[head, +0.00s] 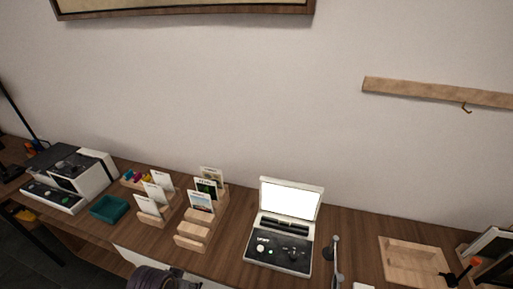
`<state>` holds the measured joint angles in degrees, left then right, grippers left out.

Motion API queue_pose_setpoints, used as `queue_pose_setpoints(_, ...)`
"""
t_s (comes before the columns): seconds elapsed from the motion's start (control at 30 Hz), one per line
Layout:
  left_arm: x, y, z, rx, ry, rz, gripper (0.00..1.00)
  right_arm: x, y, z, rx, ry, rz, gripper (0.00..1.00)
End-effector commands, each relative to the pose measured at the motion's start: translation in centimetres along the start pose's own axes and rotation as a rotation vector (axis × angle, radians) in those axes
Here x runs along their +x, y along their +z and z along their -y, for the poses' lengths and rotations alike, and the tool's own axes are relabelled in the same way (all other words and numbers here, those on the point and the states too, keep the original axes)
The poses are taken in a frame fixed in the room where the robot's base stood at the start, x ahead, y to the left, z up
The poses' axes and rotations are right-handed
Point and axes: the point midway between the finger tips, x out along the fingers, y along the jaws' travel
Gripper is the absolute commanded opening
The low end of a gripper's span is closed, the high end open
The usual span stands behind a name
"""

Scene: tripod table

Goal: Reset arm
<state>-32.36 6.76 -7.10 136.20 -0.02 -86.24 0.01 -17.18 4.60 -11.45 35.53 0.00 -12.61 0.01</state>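Neither of my grippers shows clearly in the head view. A dark, rounded part (160,279) is cut off by the bottom edge, left of the middle. It may belong to my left arm, but no fingers can be made out on it. My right arm is not seen. The wooden table (350,228) runs along the wall.
A white machine (85,172), a teal tray (109,209) and wooden card holders (193,234) stand at left. An open case (278,254) with a bright lid is in the middle.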

Motion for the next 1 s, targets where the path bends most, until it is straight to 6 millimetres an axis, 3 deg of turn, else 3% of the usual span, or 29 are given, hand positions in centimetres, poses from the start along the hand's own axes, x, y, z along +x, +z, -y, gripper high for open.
queue_pose_setpoints(0.23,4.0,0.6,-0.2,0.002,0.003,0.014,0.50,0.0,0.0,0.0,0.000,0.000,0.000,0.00)
queue_pose_setpoints(0.47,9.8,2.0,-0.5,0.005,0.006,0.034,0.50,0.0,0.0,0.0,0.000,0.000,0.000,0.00)
queue_pose_setpoints(1.0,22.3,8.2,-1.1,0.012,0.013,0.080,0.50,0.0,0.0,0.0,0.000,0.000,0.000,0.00)
